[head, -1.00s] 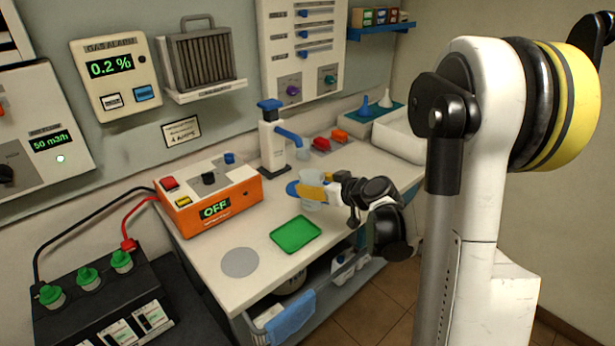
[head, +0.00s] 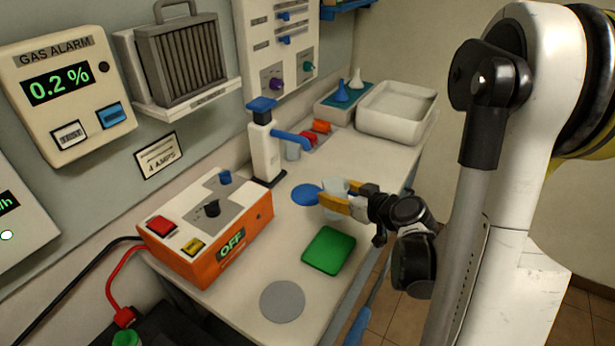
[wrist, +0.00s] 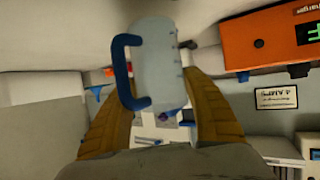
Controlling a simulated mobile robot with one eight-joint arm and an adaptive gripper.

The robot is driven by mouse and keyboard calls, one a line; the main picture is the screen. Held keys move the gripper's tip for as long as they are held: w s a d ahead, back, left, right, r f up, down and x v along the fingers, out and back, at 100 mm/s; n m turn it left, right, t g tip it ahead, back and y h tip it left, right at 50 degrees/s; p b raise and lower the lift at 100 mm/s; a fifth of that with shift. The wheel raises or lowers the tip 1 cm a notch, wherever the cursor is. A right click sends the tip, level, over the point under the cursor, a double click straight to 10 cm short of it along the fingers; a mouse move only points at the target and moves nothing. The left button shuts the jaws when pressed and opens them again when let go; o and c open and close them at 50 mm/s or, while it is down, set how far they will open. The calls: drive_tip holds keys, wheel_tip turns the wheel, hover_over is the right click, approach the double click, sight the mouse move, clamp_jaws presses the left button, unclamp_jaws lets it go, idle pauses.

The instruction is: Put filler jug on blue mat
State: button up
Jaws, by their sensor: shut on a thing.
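The filler jug (head: 334,190) is a pale translucent vessel, held between the yellow fingers of my gripper (head: 342,202). In the wrist view the jug (wrist: 160,55) shows its blue handle on the left, and the gripper (wrist: 160,88) is shut around its body. The blue mat (head: 305,195) is a round disc on the bench, just left of the jug in the head view. The jug overlaps the mat's right edge in the picture. I cannot tell how high the jug is above the bench.
A green square mat (head: 328,249) and a grey round mat (head: 282,301) lie nearer. The orange power unit (head: 209,231) is on the left. A white bin (head: 397,112) sits at the back right.

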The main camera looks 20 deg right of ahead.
drive_tip(key=x, duration=0.4)
drive_tip(key=r+b+x, duration=0.1)
drive_tip(key=x, duration=0.4)
drive_tip(key=r+b+x, duration=0.1)
drive_tip(key=x, duration=0.4)
drive_tip(key=shift+w+a, duration=0.15)
drive_tip(key=shift+w, duration=0.4)
drive_tip(key=o, duration=1.2)
drive_tip(key=shift+f, duration=0.1)
